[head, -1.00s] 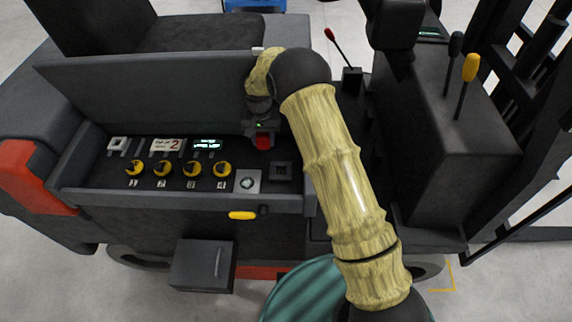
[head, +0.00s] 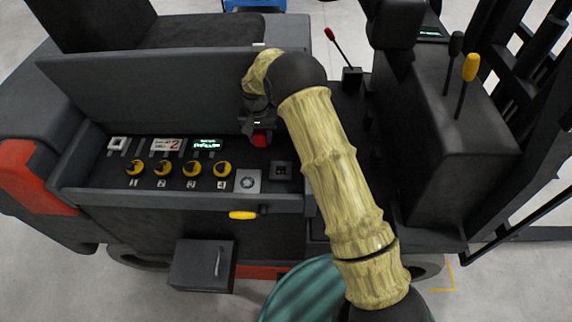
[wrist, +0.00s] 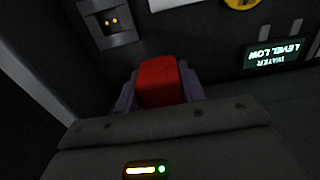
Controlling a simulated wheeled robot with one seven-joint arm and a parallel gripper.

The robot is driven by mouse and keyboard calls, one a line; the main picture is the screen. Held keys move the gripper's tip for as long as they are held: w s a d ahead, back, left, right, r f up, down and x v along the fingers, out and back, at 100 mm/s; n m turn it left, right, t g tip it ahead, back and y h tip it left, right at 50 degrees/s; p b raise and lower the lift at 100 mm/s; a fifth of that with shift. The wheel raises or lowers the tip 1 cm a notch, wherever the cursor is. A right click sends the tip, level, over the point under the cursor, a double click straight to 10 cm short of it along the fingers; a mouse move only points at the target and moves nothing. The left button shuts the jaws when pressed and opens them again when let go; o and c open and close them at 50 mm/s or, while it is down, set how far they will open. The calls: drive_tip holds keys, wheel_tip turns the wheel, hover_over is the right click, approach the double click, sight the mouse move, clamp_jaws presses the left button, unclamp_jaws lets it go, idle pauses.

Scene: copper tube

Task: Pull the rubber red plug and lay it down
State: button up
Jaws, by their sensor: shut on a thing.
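The red plug (head: 260,140) is held in my gripper (head: 259,128) above the dark control panel. The plug (wrist: 160,82) shows large in the wrist view, with purple-grey jaw parts of my gripper (wrist: 160,98) on both sides of it. The gripper is shut on it. A square black socket (head: 281,171) sits on the panel at the right, below and apart from the plug in the head view. The socket (wrist: 111,22) also shows at the upper left of the wrist view, with two small yellow lights inside. The plug's underside is hidden.
The panel holds several yellow knobs (head: 192,169), a lit display (head: 207,144) and a silver plate with a round fitting (head: 247,181). The raised lid (head: 150,95) stands behind the panel.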

sight(261, 146)
drive_tip(key=shift+f, duration=0.1)
drive_tip(key=shift+f+b, duration=0.3)
drive_tip(key=shift+a+f+b, duration=0.1)
drive_tip(key=shift+f+b, duration=0.5)
drive_tip(key=shift+f, duration=0.45)
drive_tip(key=shift+w+f, duration=0.1)
drive_tip(key=shift+f, duration=0.15)
drive_tip(key=shift+f, duration=0.1)
drive_tip(key=shift+f+b, duration=0.15)
drive_tip(key=shift+b, duration=0.2)
drive_tip(key=shift+s+f, duration=0.2)
drive_tip(key=shift+f, duration=0.1)
drive_tip(key=shift+f, duration=0.1)
